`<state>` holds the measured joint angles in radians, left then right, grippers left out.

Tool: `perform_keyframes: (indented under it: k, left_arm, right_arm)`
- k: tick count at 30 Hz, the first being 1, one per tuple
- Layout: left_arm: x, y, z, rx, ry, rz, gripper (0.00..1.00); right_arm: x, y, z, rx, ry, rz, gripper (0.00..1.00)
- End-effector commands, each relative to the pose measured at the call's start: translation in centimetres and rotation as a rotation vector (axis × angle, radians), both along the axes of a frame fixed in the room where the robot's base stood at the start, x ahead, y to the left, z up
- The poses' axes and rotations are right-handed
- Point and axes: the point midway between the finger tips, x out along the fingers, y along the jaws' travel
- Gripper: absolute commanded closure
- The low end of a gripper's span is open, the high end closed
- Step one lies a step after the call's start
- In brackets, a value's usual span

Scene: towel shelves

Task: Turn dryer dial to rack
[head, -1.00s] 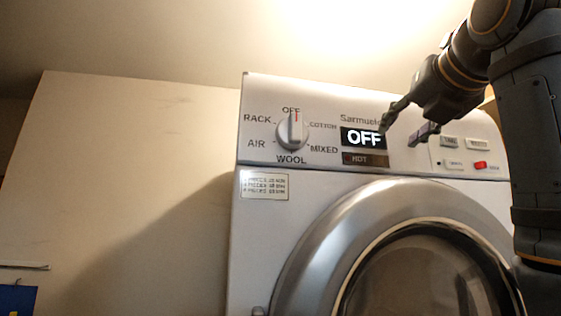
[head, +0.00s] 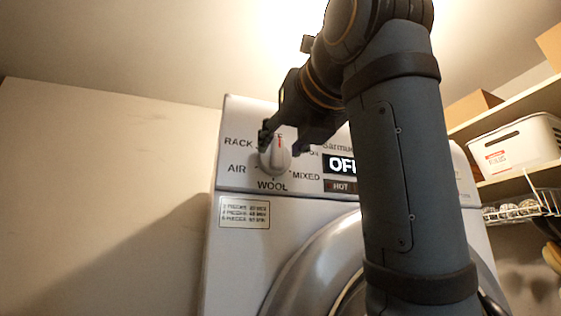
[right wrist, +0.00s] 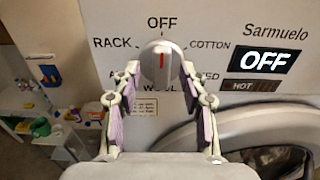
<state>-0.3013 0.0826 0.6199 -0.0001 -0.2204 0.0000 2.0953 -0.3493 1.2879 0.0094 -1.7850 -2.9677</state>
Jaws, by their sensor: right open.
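The dryer dial (head: 274,158) is a round grey-white knob with a red mark pointing up at OFF. It also shows in the right wrist view (right wrist: 162,64), with RACK to its upper left and COTTON to its upper right. The dryer display (right wrist: 265,60) reads OFF, with HOT below it. My right gripper (head: 282,145) is open in front of the dial. In the right wrist view its fingers (right wrist: 160,92) stand on either side of the dial's lower part; I cannot tell whether they touch it. My left gripper is not in view.
The white dryer (head: 235,205) has a round silver door (head: 300,265) below the panel. My right arm covers the panel's right side. Shelves at right hold a white bin (head: 515,145) and a wire basket (head: 520,208). The wall at left is bare.

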Motion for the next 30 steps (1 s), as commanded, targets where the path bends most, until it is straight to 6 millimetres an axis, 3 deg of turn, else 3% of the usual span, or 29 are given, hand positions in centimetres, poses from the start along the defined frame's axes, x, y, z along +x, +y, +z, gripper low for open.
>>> perform_keyframes:
  k: [4, 12, 22, 30]
  left_arm:
    - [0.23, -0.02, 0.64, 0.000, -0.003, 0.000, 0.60]
    - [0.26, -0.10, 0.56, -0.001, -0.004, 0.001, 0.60]
    - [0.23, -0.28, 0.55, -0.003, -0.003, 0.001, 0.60]
    - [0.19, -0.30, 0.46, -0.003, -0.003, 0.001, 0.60]
  right_arm:
    - [1.14, 0.39, 0.06, 0.001, 0.000, 0.000, 0.57]
    - [1.29, 0.43, -0.06, 0.001, -0.001, 0.000, 0.57]
    - [1.28, 0.40, -0.05, 0.001, -0.001, -0.001, 1.00]
    - [1.27, 0.38, -0.06, 0.012, 0.003, -0.001, 1.00]
